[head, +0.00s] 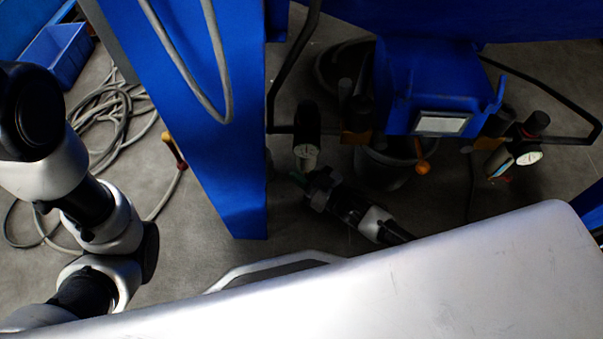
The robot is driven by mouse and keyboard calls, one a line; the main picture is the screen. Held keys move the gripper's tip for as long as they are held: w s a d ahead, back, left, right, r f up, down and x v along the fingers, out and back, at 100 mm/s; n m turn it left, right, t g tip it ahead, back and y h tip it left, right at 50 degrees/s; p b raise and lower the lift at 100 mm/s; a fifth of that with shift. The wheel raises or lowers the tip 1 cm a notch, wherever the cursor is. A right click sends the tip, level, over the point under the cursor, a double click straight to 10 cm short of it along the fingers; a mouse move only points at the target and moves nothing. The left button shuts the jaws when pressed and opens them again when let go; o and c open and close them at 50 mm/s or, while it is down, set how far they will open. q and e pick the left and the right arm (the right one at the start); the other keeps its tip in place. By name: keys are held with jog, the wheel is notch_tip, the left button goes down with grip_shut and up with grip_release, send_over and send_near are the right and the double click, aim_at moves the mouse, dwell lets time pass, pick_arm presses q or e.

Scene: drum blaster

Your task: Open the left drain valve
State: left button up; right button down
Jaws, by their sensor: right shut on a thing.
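The left filter unit (307,125) hangs under the blue machine, with a round gauge (305,151) at its lower end. My right gripper (300,179) is just below that gauge, with its arm reaching in from the lower right. It is shut on a small part under the unit, which I take to be the left drain valve; a bit of green shows there. The fingers and the shadow hide most of the valve, so its turn position cannot be told. My left arm shows at the left edge, but its gripper does not show.
A blue post (222,130) stands left of the unit. A second filter unit with a gauge (528,157) hangs at right. An orange knob (423,168) sits between them. Coiled hoses (110,120) and a blue bin (62,52) lie on the floor at left.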

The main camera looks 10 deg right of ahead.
jog(key=c, duration=1.1)
grip_release()
jog(key=shift+o, duration=0.2)
jog(key=p+v, duration=0.5)
jog(key=v, duration=0.5)
jog(key=shift+s+d, duration=0.25)
jog(key=shift+d, duration=0.05)
